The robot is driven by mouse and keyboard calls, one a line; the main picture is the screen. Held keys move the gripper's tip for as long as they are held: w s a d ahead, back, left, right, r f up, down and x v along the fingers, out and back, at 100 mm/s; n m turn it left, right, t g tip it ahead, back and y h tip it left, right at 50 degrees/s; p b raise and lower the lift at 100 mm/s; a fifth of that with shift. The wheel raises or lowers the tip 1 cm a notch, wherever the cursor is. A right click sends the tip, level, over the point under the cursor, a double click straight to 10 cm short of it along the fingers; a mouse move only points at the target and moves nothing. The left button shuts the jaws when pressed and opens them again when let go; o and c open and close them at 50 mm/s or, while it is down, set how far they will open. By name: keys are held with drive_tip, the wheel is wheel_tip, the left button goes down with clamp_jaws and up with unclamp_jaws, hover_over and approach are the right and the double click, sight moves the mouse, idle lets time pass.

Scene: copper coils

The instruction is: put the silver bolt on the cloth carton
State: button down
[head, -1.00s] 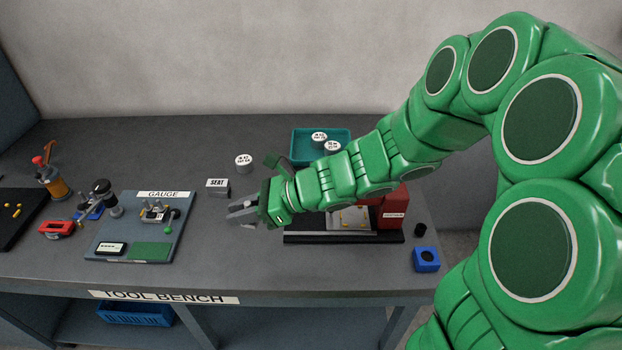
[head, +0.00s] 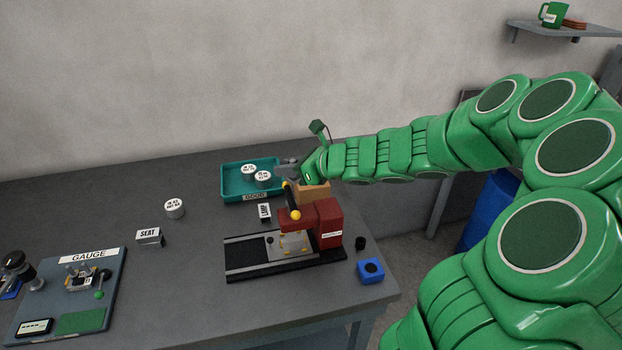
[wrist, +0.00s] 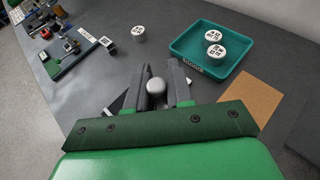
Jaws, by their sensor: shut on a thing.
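My gripper (head: 287,166) is shut on the silver bolt. In the wrist view the bolt's rounded grey head (wrist: 156,86) shows between the two fingers (wrist: 158,80); the rest of it is hidden. The gripper is above the bench, by the right end of the teal tray. A plain brown box, which I take for the cloth carton (head: 314,193), stands behind the red press, just below and right of my gripper in the head view. In the wrist view its brown top (wrist: 252,98) lies right of the fingers, apart from the bolt. No cloth shows on it.
The teal tray (head: 228,192) marked GOOD holds two white labelled cylinders (head: 262,179). The red press (head: 328,224) with its black lever stands in front of the carton. A blue block (head: 371,270), a SEAT block (head: 150,237) and a white cylinder (head: 174,208) stand on the bench.

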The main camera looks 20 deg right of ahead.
drive_tip(key=w+d+m+t+h, duration=0.1)
drive_tip(key=w+d+m+h, duration=0.1)
drive_tip(key=d, duration=0.5)
hover_over(311, 189)
drive_tip(key=w, duration=0.2)
wheel_tip(311, 189, down, 4)
drive_tip(key=r, duration=0.1)
drive_tip(key=shift+t, duration=0.3)
drive_tip(key=w+f, duration=0.2)
drive_tip(key=f, duration=0.1)
drive_tip(key=w+f, duration=0.2)
drive_tip(key=shift+d+f, duration=0.2)
drive_tip(key=shift+f, duration=0.05)
drive_tip(key=shift+w+f, duration=0.4)
drive_tip(key=shift+f, duration=1.55)
drive_tip(key=shift+f, duration=0.1)
drive_tip(key=c, duration=1)
unclamp_jaws()
